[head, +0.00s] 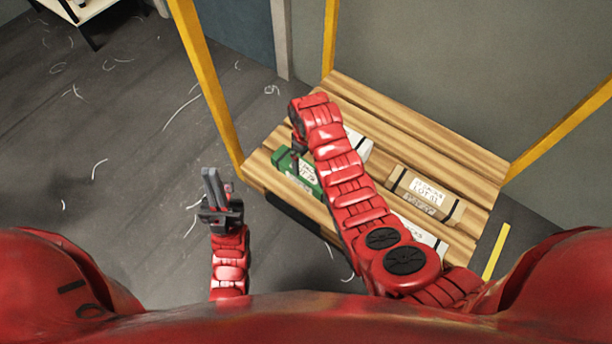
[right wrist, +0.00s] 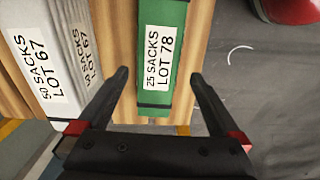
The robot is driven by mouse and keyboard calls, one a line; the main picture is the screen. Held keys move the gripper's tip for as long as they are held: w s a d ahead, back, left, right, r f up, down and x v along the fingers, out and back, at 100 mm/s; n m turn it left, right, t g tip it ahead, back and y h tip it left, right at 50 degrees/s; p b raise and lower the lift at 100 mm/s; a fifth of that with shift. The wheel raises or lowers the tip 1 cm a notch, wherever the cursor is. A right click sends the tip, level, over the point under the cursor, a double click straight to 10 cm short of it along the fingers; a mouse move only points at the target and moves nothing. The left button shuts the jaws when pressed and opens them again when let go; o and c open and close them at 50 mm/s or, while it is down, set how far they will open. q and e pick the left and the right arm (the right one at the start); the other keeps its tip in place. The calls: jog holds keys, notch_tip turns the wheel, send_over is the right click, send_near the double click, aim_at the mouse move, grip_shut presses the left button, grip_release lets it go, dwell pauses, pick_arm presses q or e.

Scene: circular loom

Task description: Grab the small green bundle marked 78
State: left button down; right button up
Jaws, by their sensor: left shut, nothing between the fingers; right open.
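The green bundle (right wrist: 155,100) has a white label reading "25 SACKS LOT 78" and dark straps. In the right wrist view it lies on the wooden slats, ahead of and between the fingers of my right gripper (right wrist: 157,85), which is open and empty. In the head view the green bundle (head: 299,170) lies near the left end of the slatted shelf, partly hidden by my right arm. My right gripper (head: 297,150) is mostly hidden there, above the bundle. My left gripper (head: 210,182) is shut and empty, above the floor left of the shelf.
A white bundle marked LOT 67 (right wrist: 45,70) lies left of the green one in the wrist view. A tan bundle (head: 425,193) and another white bundle (head: 420,236) share the slatted shelf (head: 400,130). Yellow posts (head: 207,85) rise at its corners. Loose threads litter the floor.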

aim_at(306, 171)
notch_tip(306, 171, down, 5)
jog(key=shift+a+f+b, duration=0.1)
jog(key=shift+b, duration=0.3)
jog(key=shift+w+f+b, duration=0.15)
jog(key=shift+f+b, duration=1)
jog(key=shift+f, duration=1.5)
grip_shut()
